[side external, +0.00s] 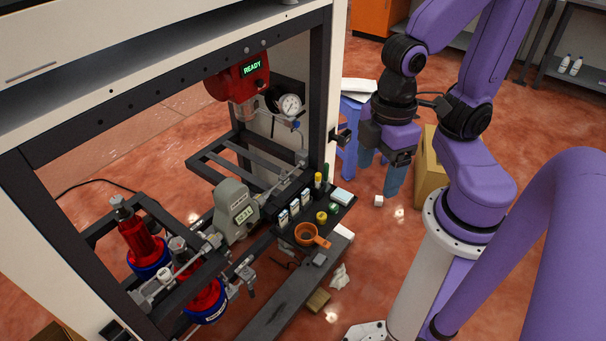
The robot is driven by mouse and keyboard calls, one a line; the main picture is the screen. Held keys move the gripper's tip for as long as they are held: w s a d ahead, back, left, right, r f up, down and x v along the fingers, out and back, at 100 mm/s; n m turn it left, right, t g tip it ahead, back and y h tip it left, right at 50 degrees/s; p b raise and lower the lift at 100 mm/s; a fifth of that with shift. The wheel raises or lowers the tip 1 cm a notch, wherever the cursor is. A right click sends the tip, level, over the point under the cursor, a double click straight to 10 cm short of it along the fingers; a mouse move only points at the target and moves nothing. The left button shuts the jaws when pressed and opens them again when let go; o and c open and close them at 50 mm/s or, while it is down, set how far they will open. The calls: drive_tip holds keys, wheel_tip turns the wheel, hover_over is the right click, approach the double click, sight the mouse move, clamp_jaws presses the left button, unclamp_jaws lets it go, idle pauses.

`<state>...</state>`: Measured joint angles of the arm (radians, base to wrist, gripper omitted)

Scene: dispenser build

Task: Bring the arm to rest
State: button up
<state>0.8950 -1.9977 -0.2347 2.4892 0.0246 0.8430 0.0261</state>
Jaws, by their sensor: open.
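My gripper (379,172) hangs at the right of the machine frame in the side external view, with its blue-grey fingers pointing down. It is open, and nothing shows between its fingers. It is apart from the small tray and the items on it. My purple arm reaches up and over from the white column at the lower right.
The dispenser frame (322,100) stands left of my gripper, with a red unit reading READY (240,80). A black tray (345,207) holds an orange cup (306,235) and small bottles. A cardboard box (430,175) and blue stool (349,140) stand close by.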

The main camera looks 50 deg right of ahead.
drive_tip(key=shift+s+d+r, duration=0.15)
drive_tip(key=shift+d+r, duration=0.35)
drive_tip(key=shift+d, duration=0.3)
